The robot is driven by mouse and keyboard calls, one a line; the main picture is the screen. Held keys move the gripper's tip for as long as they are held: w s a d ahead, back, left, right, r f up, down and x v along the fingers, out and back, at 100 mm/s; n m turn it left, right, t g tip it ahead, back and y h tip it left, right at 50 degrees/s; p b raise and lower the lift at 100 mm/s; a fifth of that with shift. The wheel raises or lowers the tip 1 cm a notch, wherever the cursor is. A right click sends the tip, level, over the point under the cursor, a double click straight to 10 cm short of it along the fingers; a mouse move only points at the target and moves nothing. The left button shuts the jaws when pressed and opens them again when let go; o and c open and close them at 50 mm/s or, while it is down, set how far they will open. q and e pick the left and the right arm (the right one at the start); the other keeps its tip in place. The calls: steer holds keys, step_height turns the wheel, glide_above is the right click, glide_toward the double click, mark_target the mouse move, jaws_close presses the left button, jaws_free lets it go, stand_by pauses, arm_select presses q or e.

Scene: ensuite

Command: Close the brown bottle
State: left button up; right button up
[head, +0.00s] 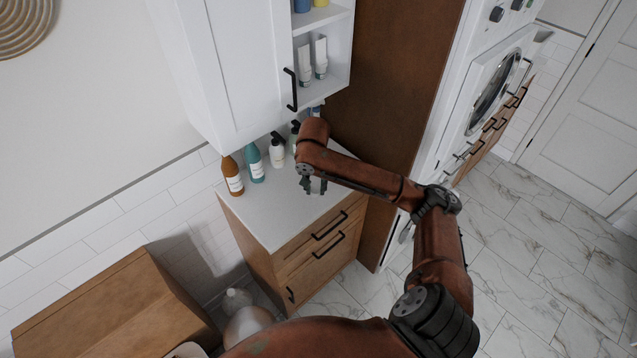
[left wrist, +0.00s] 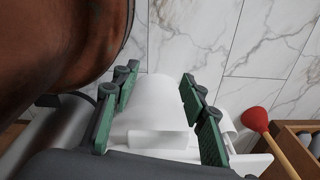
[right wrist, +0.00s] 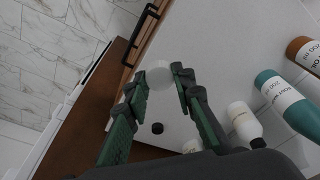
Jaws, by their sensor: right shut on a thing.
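The brown bottle (head: 234,180) stands upright at the left end of the counter, with a white label. Its lower part shows at the right of the right wrist view (right wrist: 304,51); its mouth is out of that view. It looks narrow-necked in the head view; the mouth is too small to judge. My right gripper (head: 314,188) is over the counter, right of the bottle and apart from it. In the right wrist view it is shut on a small white round thing (right wrist: 159,73). My left gripper (left wrist: 158,92) is open and shows only in its own wrist view.
A teal bottle (head: 254,164) and a white bottle (head: 277,153) with a dark top stand beside the brown one. A small black round piece (right wrist: 157,128) lies on the counter (head: 282,218). A white wall cabinet (head: 235,65) hangs above. The counter's front is clear.

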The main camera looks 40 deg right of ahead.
steer(key=shift+s+a+r, duration=0.1)
steer(key=shift+s+a, duration=0.05)
stand_by(0.3)
arm_select(q)
steer(key=f+b, duration=0.2)
steer(key=shift+s+f+b, duration=0.2)
steer(key=shift+f+b, duration=0.1)
arm_select(e)
steer(key=s+a+r+n+y, duration=0.1)
steer(key=a+n, duration=0.7)
steer(key=a, duration=1.1)
steer(key=shift+s+a, duration=0.25)
steer(key=shift+s, duration=0.25)
arm_select(q)
steer(key=shift+c, duration=0.5)
